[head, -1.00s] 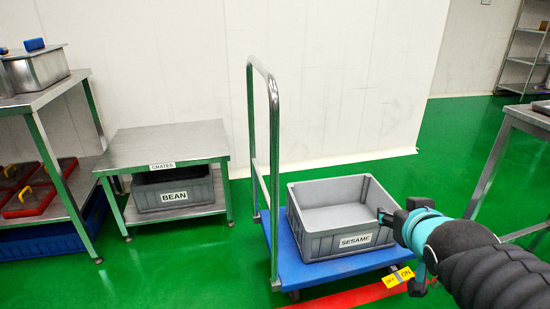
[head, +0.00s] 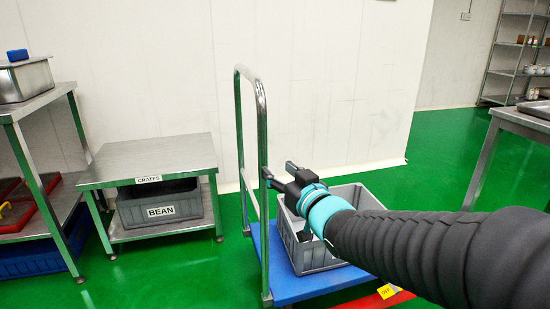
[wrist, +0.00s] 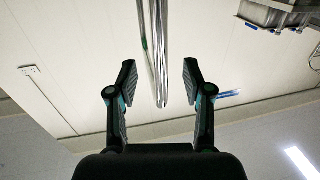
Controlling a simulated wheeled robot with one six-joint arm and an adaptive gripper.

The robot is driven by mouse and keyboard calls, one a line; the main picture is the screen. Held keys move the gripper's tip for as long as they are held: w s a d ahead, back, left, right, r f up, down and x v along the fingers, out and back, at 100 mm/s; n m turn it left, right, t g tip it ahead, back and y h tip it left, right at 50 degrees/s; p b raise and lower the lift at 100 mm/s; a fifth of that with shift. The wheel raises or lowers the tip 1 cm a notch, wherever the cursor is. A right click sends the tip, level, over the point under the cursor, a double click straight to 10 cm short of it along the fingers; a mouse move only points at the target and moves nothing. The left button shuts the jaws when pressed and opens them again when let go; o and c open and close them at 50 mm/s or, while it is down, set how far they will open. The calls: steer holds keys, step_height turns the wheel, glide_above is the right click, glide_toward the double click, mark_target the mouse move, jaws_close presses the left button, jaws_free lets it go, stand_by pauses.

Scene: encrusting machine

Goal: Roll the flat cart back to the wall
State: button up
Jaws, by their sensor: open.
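The flat cart has a blue deck (head: 300,288) and an upright steel push handle (head: 262,140) at its left end. A grey crate (head: 312,257) stands on the deck, partly hidden by my arm. My gripper (head: 279,173) is open at the right side of the handle's nearer post, above the deck. In the wrist view, the handle's tubes (wrist: 158,40) run down between the spread fingers of my gripper (wrist: 158,70), with gaps on both sides. Whether the post is within finger depth is unclear. The wall (head: 330,80) stands behind the cart.
A steel table (head: 150,155) with a BEAN crate (head: 160,203) under it stands left of the cart. A taller bench (head: 40,95) is at far left. Another table (head: 520,118) is at right. Green floor is free between the cart and the right table.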

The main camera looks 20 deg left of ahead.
mark_target(265, 159)
steer(key=x, duration=0.9)
steer(key=shift+w, duration=0.1)
jaws_close()
